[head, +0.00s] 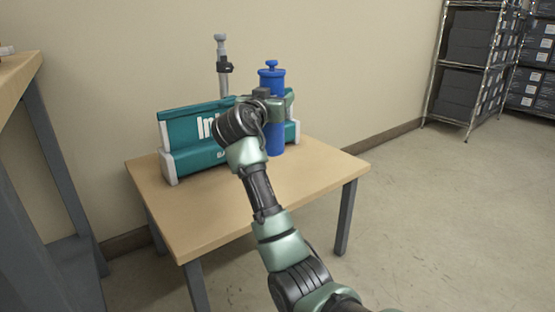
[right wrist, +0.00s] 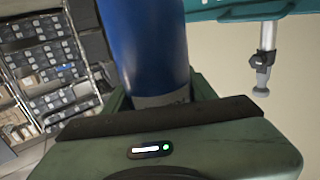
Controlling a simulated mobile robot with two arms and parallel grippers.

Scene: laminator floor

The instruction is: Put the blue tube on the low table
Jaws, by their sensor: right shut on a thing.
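The blue tube (head: 272,80) stands upright over the low wooden table (head: 225,215), in front of a teal printed case. My right gripper (head: 273,103) is shut around the tube's upper half. The tube's lower end shows below the gripper at the table top; I cannot tell whether it touches the wood. In the right wrist view the blue tube (right wrist: 148,45) rises from behind the gripper's dark edge, and the fingertips are hidden. My left gripper is not in view.
The teal and white case (head: 190,135) lies along the table's back, with a grey post (head: 222,70) behind it. The table's front and right are clear. A taller workbench (head: 15,80) stands at left. Wire shelves (head: 470,70) with dark boxes stand at back right.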

